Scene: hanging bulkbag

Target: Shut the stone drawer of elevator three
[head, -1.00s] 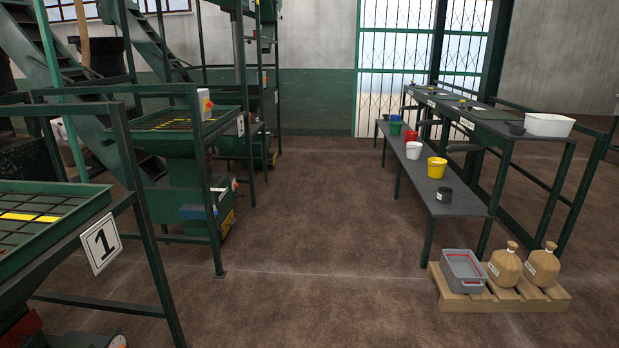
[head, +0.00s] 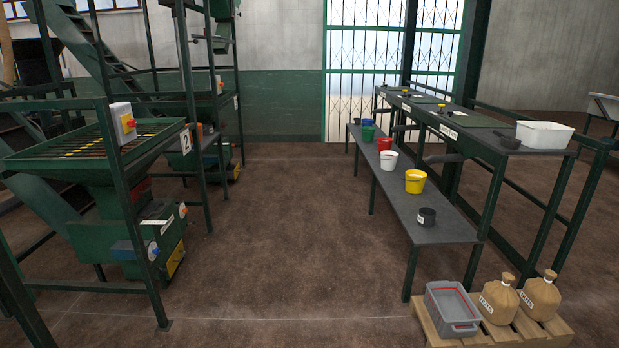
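A green machine stands at the left with a plate marked 2 (head: 185,141) on its frame. Behind it, farther down the row, another green machine (head: 212,148) shows in part. Its number is not readable, so I cannot tell for sure that it is elevator three. A small yellowish part (head: 236,172) shows low on its near right side. It is too small to tell whether this is a drawer or whether it is open. Neither of my grippers is in view.
Machine two has a blue part (head: 123,250) and a yellow part (head: 175,258) low down. A bench (head: 447,231) with several pots stands at the right. A pallet (head: 545,337) with a grey crate and two sacks stands in front. The brown floor between is clear.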

